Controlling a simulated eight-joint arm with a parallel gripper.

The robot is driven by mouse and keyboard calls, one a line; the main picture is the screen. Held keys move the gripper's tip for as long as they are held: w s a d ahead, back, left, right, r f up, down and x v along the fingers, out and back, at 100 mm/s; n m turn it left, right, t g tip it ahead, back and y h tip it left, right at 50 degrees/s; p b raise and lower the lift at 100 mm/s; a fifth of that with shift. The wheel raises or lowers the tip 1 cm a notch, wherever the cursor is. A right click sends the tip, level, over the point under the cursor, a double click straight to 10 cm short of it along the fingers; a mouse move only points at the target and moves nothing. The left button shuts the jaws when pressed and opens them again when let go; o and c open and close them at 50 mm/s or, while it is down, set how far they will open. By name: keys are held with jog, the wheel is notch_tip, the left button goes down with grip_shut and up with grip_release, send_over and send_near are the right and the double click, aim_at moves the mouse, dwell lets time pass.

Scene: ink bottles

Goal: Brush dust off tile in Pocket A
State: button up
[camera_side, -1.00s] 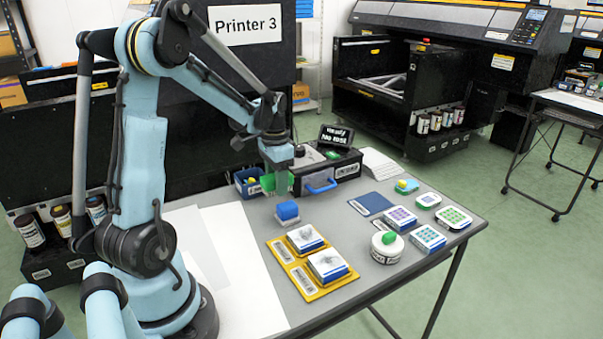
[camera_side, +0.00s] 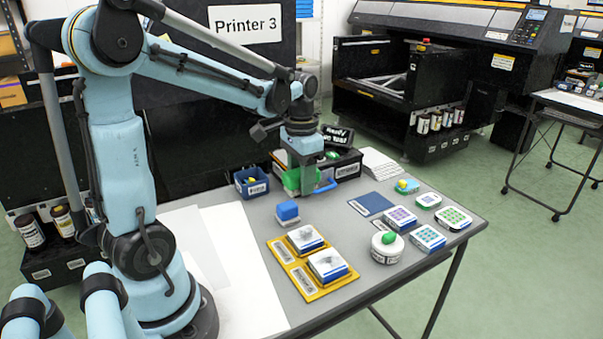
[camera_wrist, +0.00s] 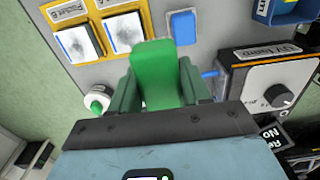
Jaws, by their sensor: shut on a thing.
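My gripper (camera_side: 303,188) is shut on a green block-shaped thing (camera_wrist: 155,75), probably the brush handle; no bristles show. In the side view the green thing (camera_side: 291,181) is above the back of the table, behind the yellow tray (camera_side: 318,293). The tray holds two white-and-blue tiles side by side, a far one (camera_side: 305,238) and a near one (camera_side: 327,265). Both have grey dusty smudges on top. In the wrist view the tiles (camera_wrist: 78,43) (camera_wrist: 124,32) are at the upper left, apart from the gripper.
A blue block (camera_side: 288,211) on a pale base stands between gripper and tray. A round white container (camera_side: 387,252) with a green knob is right of the tray. A blue bin (camera_side: 251,183) and black box (camera_side: 347,163) stand behind. Several patterned tiles are at right.

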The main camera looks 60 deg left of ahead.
aim_at(296, 178)
jog(key=c, duration=0.3)
jog(key=shift+s+d+f, duration=0.25)
jog(key=shift+s+d, duration=0.75)
jog(key=shift+s, duration=0.2)
jog(key=shift+c, duration=0.2)
jog(key=shift+f, duration=3)
